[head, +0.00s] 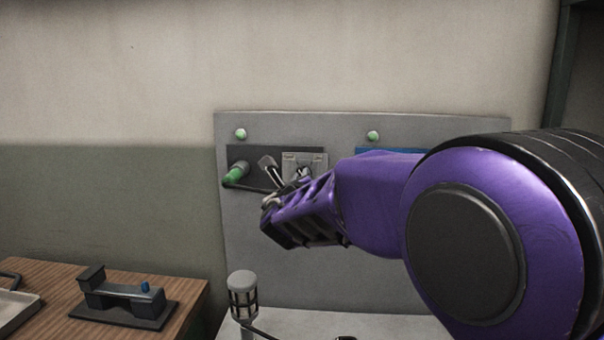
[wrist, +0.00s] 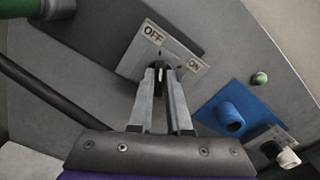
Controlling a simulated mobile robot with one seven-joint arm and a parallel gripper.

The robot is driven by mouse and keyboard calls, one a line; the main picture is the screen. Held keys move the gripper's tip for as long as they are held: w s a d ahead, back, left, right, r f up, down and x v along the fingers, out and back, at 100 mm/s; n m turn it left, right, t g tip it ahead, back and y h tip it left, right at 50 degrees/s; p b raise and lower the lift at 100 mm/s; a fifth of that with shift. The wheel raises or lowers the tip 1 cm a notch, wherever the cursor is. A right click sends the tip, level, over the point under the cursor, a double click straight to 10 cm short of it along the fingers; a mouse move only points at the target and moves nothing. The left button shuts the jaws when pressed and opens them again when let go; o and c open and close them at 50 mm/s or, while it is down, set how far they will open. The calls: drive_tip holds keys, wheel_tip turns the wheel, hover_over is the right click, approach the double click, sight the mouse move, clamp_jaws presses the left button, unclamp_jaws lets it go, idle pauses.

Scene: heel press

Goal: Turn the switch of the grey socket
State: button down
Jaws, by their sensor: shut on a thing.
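The grey socket is a dark grey plate (head: 240,155) at the upper left of the panel, with a green plug (head: 236,173) in it. Its light switch plate (head: 318,160) also shows in the wrist view with OFF and ON labels (wrist: 190,63). The switch's small dark knob (wrist: 162,74) is mostly hidden between my fingertips, and I cannot tell exactly where it points. My gripper (wrist: 159,78) is shut on this knob, close to the plate. In the head view, my gripper (head: 296,180) partly covers the switch.
A blue socket (wrist: 233,118) with its own switch (wrist: 285,155) lies to the right. A dark cable (wrist: 52,98) runs left of my fingers. Green lamps (head: 240,133) sit above the sockets. A grey stand (head: 125,300) rests on the wooden table (head: 60,277) at left.

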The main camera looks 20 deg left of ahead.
drive_tip(key=shift+n, duration=0.6)
drive_tip(key=c, duration=0.9)
unclamp_jaws()
drive_tip(key=shift+o, duration=0.2)
drive_tip(key=shift+s, duration=0.1)
